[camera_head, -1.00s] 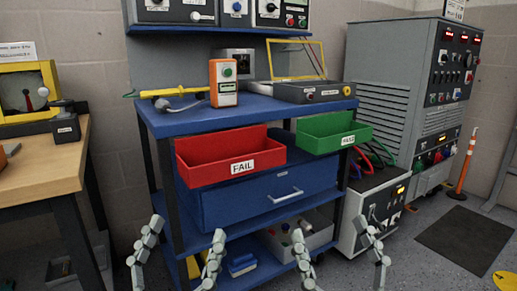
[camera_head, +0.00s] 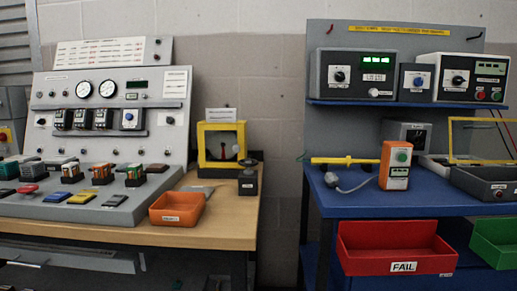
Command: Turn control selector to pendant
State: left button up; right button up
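Several rotary knobs show, but their labels are too small to read, so I cannot tell which is the control selector. One blue-faced knob (camera_head: 129,118) is on the sloped grey console (camera_head: 60,90) at left. On the blue bench's upper shelf are a left unit's black knob (camera_head: 340,76), a small box's blue knob (camera_head: 418,81) and a right unit's black knob (camera_head: 458,81). An orange handheld box with a green button (camera_head: 394,172) stands upright on the blue bench; I cannot tell whether it is the pendant. Neither of my grippers shows clearly.
The wooden table (camera_head: 230,222) holds an orange tray (camera_head: 177,209) and a yellow-framed meter (camera_head: 221,128). Red (camera_head: 390,240) and green (camera_head: 492,240) bins hang at the blue bench's front. A gap separates table and bench.

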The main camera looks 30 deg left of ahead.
aim_at(170, 121)
jog(key=u, duration=2.15)
jog(key=j+z, duration=0.3)
jog(key=j, duration=0.35)
jog(key=j+z, duration=0.35)
jog(key=j, duration=0.35)
